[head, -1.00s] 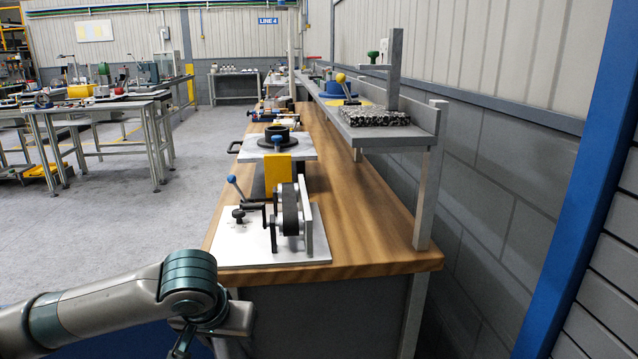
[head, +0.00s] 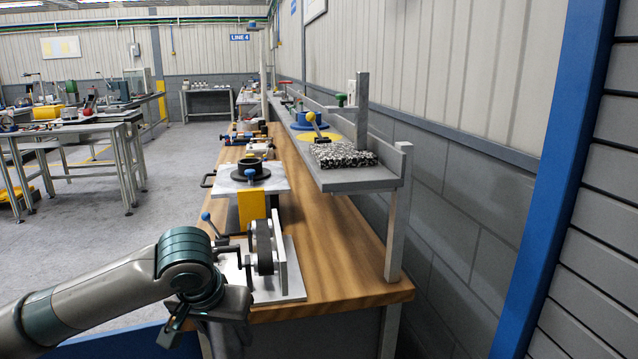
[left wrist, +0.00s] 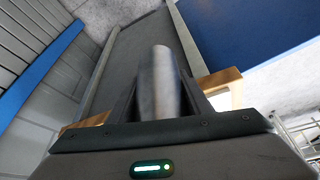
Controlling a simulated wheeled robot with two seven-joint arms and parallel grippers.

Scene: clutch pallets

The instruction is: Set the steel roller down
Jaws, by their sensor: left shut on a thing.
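The steel roller (left wrist: 160,78) is a smooth grey metal cylinder in the left wrist view. My left gripper (left wrist: 162,92) is shut on it, with one dark finger on each side. Its lower end is hidden by the gripper body. In the head view my left arm comes in from the left, and the gripper (head: 175,328) is low, in front of the near left corner of the wooden bench (head: 345,262). The roller cannot be made out in the head view. My right gripper is in neither current view.
A white plate (head: 283,284) with a dark wheel fixture (head: 264,246) stands at the bench's near end. Behind it are a yellow block (head: 252,207) and a black ring (head: 250,170). A raised grey shelf (head: 362,185) runs along the right. Bare wood lies right of the fixture.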

